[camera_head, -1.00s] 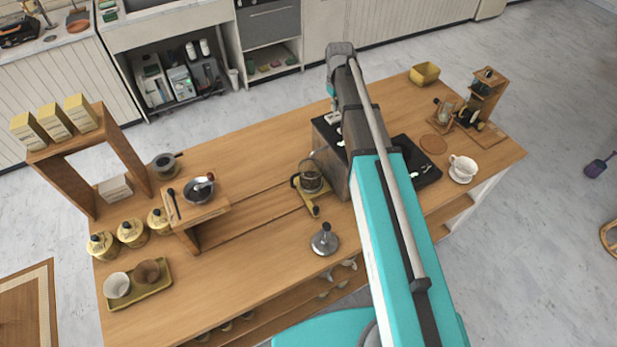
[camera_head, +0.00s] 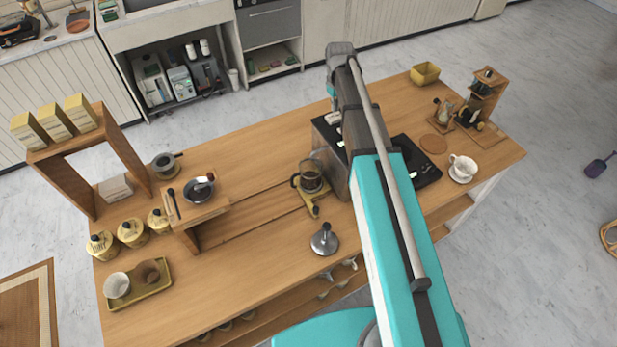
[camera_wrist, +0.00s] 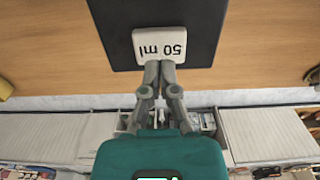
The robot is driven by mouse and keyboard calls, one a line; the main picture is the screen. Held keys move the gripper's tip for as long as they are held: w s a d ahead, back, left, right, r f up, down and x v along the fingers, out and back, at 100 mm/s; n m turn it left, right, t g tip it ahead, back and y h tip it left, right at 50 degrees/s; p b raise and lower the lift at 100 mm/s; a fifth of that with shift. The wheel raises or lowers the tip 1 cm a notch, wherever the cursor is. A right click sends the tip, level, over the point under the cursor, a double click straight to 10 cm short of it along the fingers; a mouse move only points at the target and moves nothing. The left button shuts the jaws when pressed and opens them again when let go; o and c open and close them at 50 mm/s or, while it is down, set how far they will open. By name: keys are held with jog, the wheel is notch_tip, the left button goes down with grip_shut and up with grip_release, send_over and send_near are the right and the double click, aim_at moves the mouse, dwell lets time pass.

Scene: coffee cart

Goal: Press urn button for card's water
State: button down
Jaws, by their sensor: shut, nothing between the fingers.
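The urn (camera_head: 337,175) is a dark box-shaped unit near the middle of the wooden counter, partly hidden behind my arm. In the wrist view its dark top (camera_wrist: 205,40) carries a white button marked "50 ml" (camera_wrist: 160,42). My gripper (camera_wrist: 160,66) is shut and empty, with its fingertips at the button's lower edge. I cannot tell whether they press it. A glass carafe (camera_head: 311,176) with a dark handle stands on a yellow-brown base beside the urn. No card with a water amount is readable.
A black panel (camera_head: 424,172) lies right of my arm. A white cup on a saucer (camera_head: 463,168), a yellow bowl (camera_head: 425,74) and a wooden stand (camera_head: 487,90) are at the right. A metal kettle-like item (camera_head: 324,240) stands in front of the urn.

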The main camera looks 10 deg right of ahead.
aim_at(335, 116)
jog(key=shift+f+b, duration=1.6)
dwell(0.5)
jog(key=shift+r, duration=0.25)
jog(key=shift+r+p, duration=1.35)
jog(key=shift+p, duration=0.3)
dwell(1.0)
jog(key=shift+r+p, duration=2.5)
jog(key=shift+r, duration=0.05)
jog(key=shift+f, duration=0.1)
